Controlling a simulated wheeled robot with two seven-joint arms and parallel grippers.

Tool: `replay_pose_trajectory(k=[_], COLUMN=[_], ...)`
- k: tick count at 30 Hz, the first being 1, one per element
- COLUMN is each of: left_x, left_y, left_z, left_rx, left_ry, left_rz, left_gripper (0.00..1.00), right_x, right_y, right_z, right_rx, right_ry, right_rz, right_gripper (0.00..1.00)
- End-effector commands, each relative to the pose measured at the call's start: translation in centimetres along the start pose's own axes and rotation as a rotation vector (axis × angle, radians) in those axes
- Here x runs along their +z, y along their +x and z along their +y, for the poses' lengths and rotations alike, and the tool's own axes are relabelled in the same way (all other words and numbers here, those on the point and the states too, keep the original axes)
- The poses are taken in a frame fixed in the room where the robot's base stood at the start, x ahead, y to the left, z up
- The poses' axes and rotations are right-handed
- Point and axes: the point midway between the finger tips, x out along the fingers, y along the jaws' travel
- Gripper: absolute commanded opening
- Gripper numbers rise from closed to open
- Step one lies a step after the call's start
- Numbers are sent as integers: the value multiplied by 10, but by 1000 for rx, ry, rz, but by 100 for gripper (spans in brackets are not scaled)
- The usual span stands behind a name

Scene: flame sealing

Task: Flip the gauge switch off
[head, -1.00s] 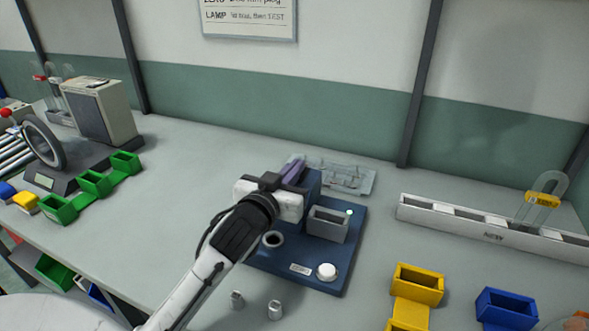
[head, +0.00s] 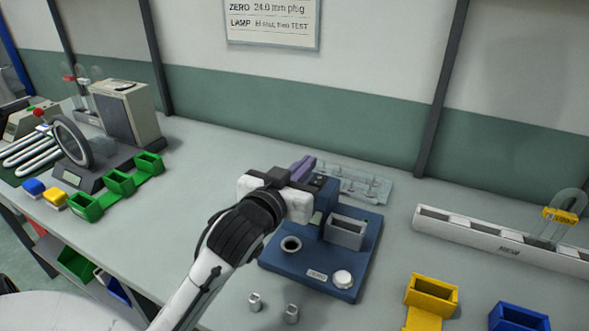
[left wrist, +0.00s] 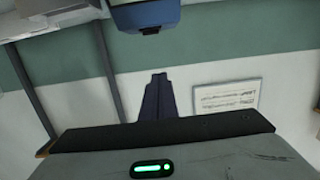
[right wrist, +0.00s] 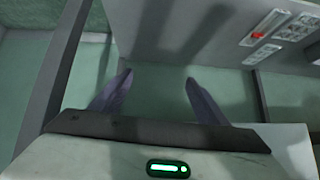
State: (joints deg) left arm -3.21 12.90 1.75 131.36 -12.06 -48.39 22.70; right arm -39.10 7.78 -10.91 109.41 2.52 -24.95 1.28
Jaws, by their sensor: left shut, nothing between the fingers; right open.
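The gauge has a dark blue base (head: 312,278) with a ZERO label, a white round knob (head: 343,279), a grey open block (head: 346,232) and an upright blue housing (head: 326,186). My left gripper (head: 303,166) is at the housing's upper left, its purple fingers shut and empty; whether they touch it is unclear. The left wrist view shows the shut fingers (left wrist: 158,78) and a blue body (left wrist: 145,14) with a small black part. I cannot make out the switch or its position. My right gripper (right wrist: 158,80) is open and empty, away from the gauge.
A clear rack (head: 352,182) stands behind the gauge. Two small metal pieces (head: 291,314) lie in front. A yellow bin (head: 432,296), a blue bin (head: 518,318) and a long white rack (head: 490,240) are at right. Green bins (head: 118,182) are at left.

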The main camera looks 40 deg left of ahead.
Motion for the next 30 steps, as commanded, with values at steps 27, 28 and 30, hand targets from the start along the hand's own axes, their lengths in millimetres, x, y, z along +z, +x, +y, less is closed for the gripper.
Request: replay_pose_trajectory(k=[27, 28, 30], left_x=[-12, -12, -12], left_y=[-50, -50, -50], left_z=[0, 0, 0], left_rx=[0, 0, 0], left_ry=[-1, -1, -1], left_rz=[-1, -1, -1], left_gripper=[0, 0, 0], right_x=[5, 5, 5], right_y=[1, 1, 1], right_z=[0, 0, 0], right_rx=[-1, -1, -1], right_ry=[1, 1, 1], right_rz=[-6, -6, -6], right_gripper=[68, 68, 68])
